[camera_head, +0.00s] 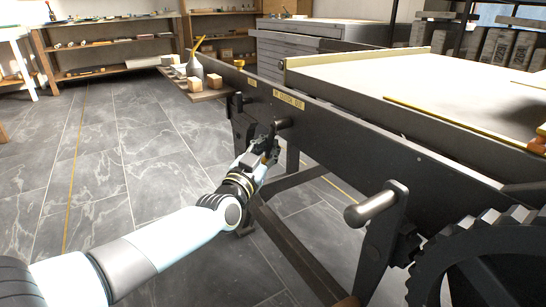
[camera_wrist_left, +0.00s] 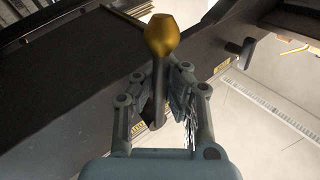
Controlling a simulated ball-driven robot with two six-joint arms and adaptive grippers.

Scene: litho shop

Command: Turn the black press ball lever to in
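In the left wrist view, the ball lever has a gold knob (camera_wrist_left: 160,35) at the top and a dark stem (camera_wrist_left: 158,84) running down from it. My left gripper (camera_wrist_left: 163,76) has one finger on each side of this stem. The fingers are close to the stem, but whether both touch it is unclear. In the head view, my left gripper (camera_head: 268,147) is beside the long side of the black press (camera_head: 360,137), just below a dark round peg (camera_head: 283,123). The gripper hides most of the lever there. My right gripper is out of view.
A larger crank with a grey handle (camera_head: 371,208) and a toothed gear (camera_head: 480,262) stand at the press's near end. A small shelf (camera_head: 205,94) with a bottle and blocks is at its far end. Open tiled floor (camera_head: 120,160) lies to the left.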

